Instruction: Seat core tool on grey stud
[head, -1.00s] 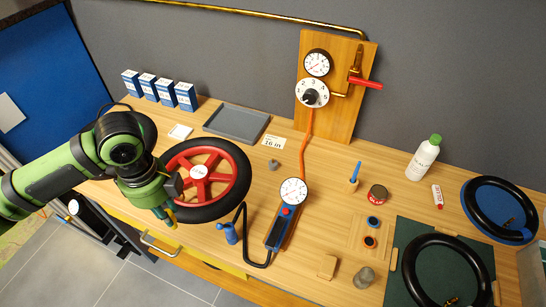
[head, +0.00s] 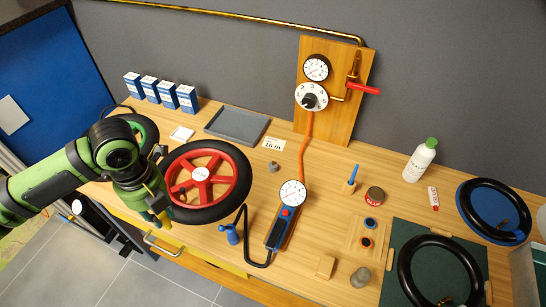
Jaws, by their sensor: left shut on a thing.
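My left gripper (head: 157,218) points down at the left rim of the red-spoked wheel, near the table's front edge. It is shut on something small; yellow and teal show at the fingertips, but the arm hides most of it. I cannot tell for certain that this is the core tool. A small grey stud-like piece (head: 273,167) stands on the table right of the wheel. A larger grey knob-shaped piece (head: 361,277) stands at the front right. I cannot tell which is the grey stud. Both are well apart from my left gripper. My right gripper is not in view.
The wheel (head: 236,188) with black tyre lies beside the gripper. Right of it are a blue pump head (head: 229,233) on a black hose and a gauge (head: 292,193). A grey tray (head: 237,124) lies behind. Black tyres (head: 405,281) lie at the right.

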